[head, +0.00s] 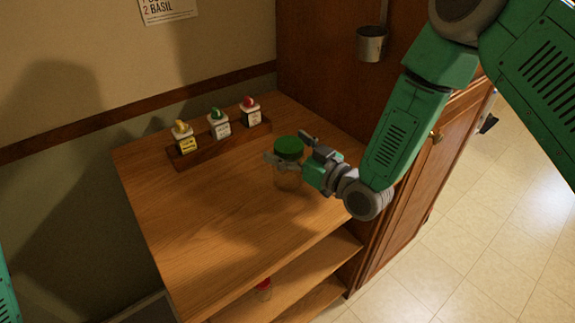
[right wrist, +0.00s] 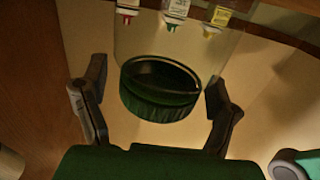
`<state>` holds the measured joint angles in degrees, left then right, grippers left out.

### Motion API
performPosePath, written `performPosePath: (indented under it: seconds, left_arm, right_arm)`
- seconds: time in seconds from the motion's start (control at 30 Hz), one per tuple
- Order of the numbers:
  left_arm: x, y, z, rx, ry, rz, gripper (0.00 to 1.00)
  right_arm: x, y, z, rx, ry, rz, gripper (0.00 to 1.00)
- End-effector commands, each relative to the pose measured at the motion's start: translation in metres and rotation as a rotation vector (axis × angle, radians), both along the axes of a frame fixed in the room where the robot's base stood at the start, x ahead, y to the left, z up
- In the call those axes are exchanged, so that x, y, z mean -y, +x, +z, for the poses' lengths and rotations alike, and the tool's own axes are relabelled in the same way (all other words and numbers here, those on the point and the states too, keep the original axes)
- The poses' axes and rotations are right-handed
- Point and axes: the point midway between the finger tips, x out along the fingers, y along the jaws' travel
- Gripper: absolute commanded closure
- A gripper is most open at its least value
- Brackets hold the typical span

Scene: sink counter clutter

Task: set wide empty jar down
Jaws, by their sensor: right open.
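The wide jar is clear glass with a dark green lid (head: 289,146). It looks empty and stands upright on the wooden counter top (head: 225,205), near the middle. My right gripper (head: 287,149) reaches in from the right with its fingers open on either side of the jar near the lid. In the right wrist view the lid (right wrist: 160,88) lies between the two spread fingers, with a small gap on each side. The jar's clear body (right wrist: 180,45) shows beyond it. My left gripper is out of view.
A dark wooden rack (head: 222,144) behind the jar holds bottles with yellow (head: 183,136), green (head: 218,123) and red (head: 250,110) tops. A metal cup (head: 371,44) hangs on the cabinet. A red-topped container (head: 263,289) stands on the shelf below. The counter's left and front are clear.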

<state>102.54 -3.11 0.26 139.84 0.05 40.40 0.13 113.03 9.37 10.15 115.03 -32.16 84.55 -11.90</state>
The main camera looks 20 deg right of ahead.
Motion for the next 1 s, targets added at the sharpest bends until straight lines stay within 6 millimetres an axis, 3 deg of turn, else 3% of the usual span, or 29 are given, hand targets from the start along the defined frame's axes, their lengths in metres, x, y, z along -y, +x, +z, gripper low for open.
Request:
performPosePath:
  seconds: [0.1, 0.13, 0.33, 0.73, 1.0]
  left_arm:
    - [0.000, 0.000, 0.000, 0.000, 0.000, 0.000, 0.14]
    - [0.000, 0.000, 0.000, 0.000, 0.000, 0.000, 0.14]
    - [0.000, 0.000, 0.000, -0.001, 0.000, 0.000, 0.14]
    - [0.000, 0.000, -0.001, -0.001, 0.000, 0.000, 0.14]
    - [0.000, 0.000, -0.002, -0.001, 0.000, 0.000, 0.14]
  right_arm:
    - [0.000, 0.000, 0.000, 0.000, 0.000, 0.000, 0.19]
    - [0.000, 0.000, 0.000, 0.000, 0.000, 0.000, 0.26]
    - [0.000, 0.000, 0.000, 0.000, 0.000, 0.000, 0.96]
    - [0.000, 0.000, 0.010, 0.003, 0.001, -0.001, 0.97]
    - [0.000, 0.000, 0.058, 0.006, 0.001, 0.000, 0.97]
